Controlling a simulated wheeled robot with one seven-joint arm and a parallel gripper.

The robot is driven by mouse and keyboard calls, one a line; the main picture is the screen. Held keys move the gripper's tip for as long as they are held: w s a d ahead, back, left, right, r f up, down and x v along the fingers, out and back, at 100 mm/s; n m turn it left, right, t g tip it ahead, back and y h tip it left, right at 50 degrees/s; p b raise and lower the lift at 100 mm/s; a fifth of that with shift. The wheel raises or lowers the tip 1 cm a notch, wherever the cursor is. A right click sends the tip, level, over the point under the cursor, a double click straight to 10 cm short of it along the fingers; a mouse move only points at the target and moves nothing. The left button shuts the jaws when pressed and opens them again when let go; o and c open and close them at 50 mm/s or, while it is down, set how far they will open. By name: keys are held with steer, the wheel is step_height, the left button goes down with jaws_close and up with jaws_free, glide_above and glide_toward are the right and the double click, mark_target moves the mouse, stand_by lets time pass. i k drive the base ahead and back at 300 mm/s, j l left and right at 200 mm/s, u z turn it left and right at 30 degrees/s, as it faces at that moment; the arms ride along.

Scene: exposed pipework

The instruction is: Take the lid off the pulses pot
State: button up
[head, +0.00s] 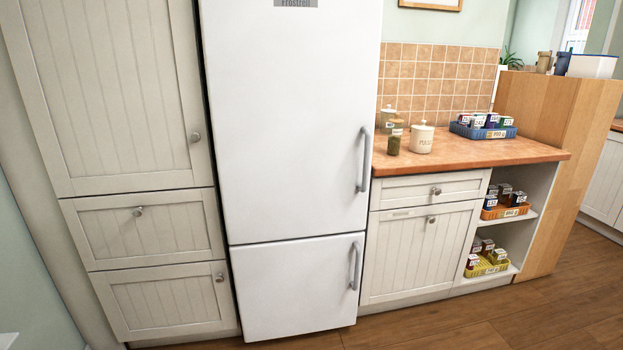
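A cream pot (421,141) with small dark lettering stands upright on the wooden worktop, right of the fridge. The lettering is too small to read for certain. Its lid (423,126), with a small knob on top, sits on the pot. My gripper is not in view.
The tall white fridge (290,120) stands left of the worktop (470,155). A jar with green contents (394,140) and another lidded jar (388,118) stand left of the pot. A blue tray (464,130) of small boxes stands to its right. Floor (480,335) shows in front.

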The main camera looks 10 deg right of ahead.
mark_target(419, 127)
steer(key=i+z, duration=0.2)
steer(key=i, duration=0.65)
steer(key=i+j+z, duration=0.1)
steer(key=i+z, duration=0.15)
steer(key=i, duration=0.6)
